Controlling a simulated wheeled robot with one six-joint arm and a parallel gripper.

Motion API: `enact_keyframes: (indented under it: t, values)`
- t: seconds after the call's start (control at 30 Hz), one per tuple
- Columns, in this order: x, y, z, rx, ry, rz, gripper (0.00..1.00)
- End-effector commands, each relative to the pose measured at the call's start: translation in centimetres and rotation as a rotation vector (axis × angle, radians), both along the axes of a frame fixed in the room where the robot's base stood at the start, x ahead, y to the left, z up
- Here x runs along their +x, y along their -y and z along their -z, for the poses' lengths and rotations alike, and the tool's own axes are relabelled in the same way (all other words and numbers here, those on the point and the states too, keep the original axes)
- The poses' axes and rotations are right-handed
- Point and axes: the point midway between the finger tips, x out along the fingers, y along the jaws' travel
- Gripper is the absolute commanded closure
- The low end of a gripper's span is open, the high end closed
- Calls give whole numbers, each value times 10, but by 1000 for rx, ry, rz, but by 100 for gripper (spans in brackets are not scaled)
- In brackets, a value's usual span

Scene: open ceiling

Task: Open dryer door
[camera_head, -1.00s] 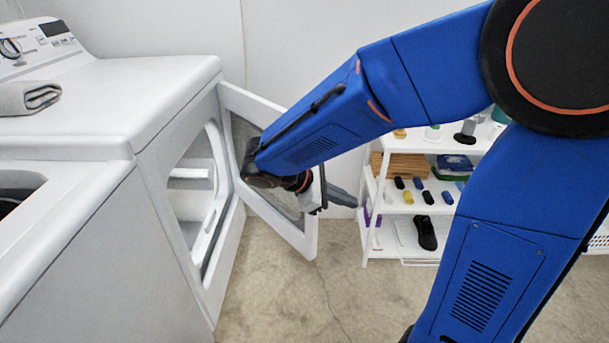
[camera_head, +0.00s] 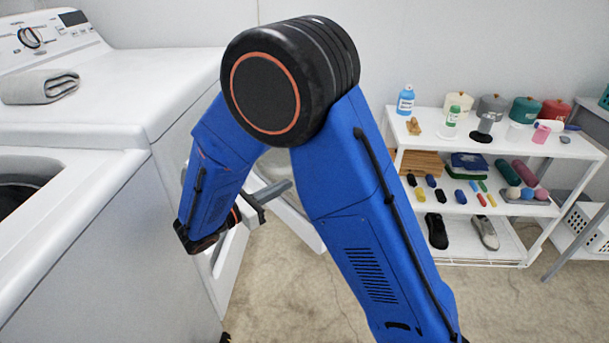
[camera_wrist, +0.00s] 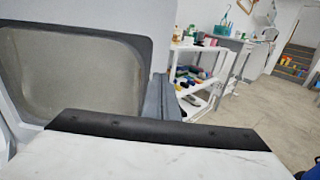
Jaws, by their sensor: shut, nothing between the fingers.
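The white dryer (camera_head: 150,88) stands at the left in the head view. Its door (camera_head: 302,222) stands open, swung out from the front; my arm hides most of it. In the wrist view, the door's inner side with its dark-framed grey window (camera_wrist: 75,75) fills the left. My gripper (camera_head: 288,186) is shut and empty, in front of the dryer opening on the door's inner side, fingers pointing right. In the wrist view the closed fingers (camera_wrist: 163,98) are beside the door's right edge; I cannot tell whether they touch it.
A white shelf rack (camera_head: 500,145) with bottles, canisters and shoes stands at the right by the wall. A folded grey towel (camera_head: 40,86) lies on the dryer top. An open-topped white washer (camera_head: 85,205) is at the near left. Floor between dryer and rack is clear.

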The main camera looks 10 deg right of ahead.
Motion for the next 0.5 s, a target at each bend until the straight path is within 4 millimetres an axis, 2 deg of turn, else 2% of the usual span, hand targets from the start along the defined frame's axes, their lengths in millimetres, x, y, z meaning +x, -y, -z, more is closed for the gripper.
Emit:
enact_keyframes:
  t: [0.5]
  values:
    - [36, 73, 0, 2, 0, 6, 100]
